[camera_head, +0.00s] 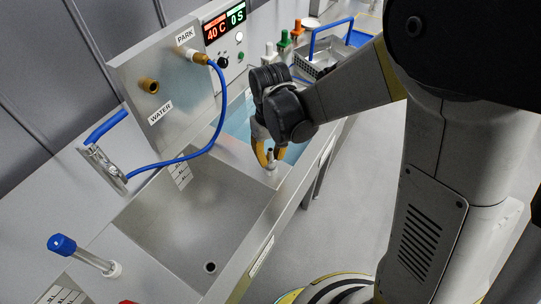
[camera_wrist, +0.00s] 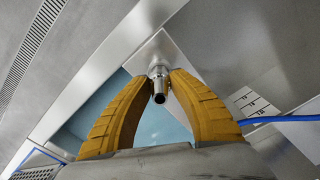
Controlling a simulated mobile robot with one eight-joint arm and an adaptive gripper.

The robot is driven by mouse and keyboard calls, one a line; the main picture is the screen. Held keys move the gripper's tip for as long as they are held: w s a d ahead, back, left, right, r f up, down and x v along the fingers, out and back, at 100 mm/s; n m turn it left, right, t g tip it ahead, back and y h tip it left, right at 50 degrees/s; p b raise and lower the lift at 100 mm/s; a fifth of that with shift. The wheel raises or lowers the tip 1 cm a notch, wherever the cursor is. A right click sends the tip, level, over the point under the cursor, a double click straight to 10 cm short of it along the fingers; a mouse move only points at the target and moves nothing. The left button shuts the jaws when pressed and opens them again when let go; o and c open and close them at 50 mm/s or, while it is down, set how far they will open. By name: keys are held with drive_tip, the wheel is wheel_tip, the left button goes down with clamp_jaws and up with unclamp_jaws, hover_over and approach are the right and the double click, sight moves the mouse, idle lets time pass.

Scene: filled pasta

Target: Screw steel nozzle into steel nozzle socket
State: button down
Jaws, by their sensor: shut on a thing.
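My gripper (camera_head: 266,152) reaches down over the strip between the sink and the blue water basin. In the wrist view its two yellow fingers (camera_wrist: 160,82) are closed around the steel nozzle (camera_wrist: 158,88), a small metal tube with its dark open end facing the camera. A wider pale metal piece (camera_wrist: 160,52), likely the steel nozzle socket, shows just beyond the nozzle and in line with it. In the head view a small pale fitting (camera_head: 271,167) stands under the fingertips. I cannot tell whether the nozzle and socket threads are engaged.
A sink (camera_head: 190,235) lies left of the gripper. A blue hose (camera_head: 190,158) loops from the PARK fitting (camera_head: 187,56) to a spray handle (camera_head: 103,162).

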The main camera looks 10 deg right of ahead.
idle(0.8)
drive_tip(key=c, duration=0.9)
unclamp_jaws()
drive_tip(key=shift+r+p, duration=2.45)
drive_tip(key=shift+r, duration=1.05)
